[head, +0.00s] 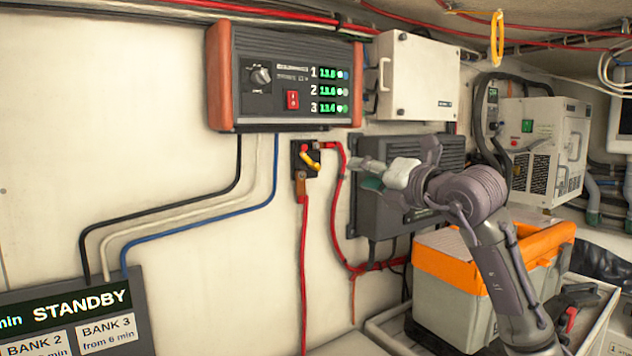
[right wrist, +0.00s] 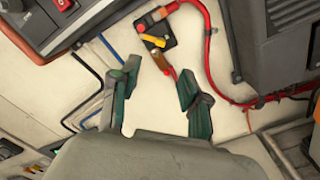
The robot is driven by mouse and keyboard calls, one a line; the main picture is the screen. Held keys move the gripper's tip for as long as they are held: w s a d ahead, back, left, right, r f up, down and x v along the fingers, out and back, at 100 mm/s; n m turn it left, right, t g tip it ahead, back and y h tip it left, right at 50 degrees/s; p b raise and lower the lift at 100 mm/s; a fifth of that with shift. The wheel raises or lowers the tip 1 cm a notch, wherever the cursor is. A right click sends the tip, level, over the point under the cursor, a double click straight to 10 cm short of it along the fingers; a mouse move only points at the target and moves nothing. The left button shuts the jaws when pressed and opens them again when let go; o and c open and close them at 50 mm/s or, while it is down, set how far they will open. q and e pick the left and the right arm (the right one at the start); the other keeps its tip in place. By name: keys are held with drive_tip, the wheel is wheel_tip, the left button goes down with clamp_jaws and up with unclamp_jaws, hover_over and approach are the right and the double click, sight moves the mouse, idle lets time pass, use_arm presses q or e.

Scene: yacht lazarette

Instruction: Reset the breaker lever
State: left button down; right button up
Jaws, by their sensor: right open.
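The breaker is a small black block (head: 302,172) on the wall below the instrument panel, with a yellow lever (head: 311,160) across its front. In the right wrist view the yellow lever (right wrist: 154,40) lies beyond my fingertips, toward the top of the picture. My right gripper (head: 372,182) is to the right of the breaker in the head view. Its two green-grey fingers (right wrist: 158,82) are spread apart with nothing between them. The gripper and lever are apart. My left gripper is in neither view.
Red cables (head: 340,205) run to the breaker. The charger-like panel (head: 290,75) with a knob and red switch hangs above it. A dark finned box (head: 375,210) is behind my gripper. An orange and grey toolbox (head: 455,300) stands below my arm. A STANDBY display (head: 75,310) is at lower left.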

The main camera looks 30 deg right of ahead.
sight(318, 167)
drive_tip(key=w+p, duration=0.2)
drive_tip(key=w, duration=0.2)
drive_tip(key=w+a+p, duration=0.1)
drive_tip(key=w+p, duration=0.1)
drive_tip(key=w, duration=0.2)
drive_tip(key=w+p, duration=0.1)
drive_tip(key=w, duration=0.3)
drive_tip(key=shift+w+a+f+p, duration=0.1)
drive_tip(key=shift+w+a+p, duration=0.15)
drive_tip(key=shift+a+p, duration=0.15)
drive_tip(key=shift+w+a, duration=0.1)
drive_tip(key=shift+w, duration=0.45)
drive_tip(key=shift+w+f, duration=0.15)
drive_tip(key=shift+w, duration=0.1)
clamp_jaws()
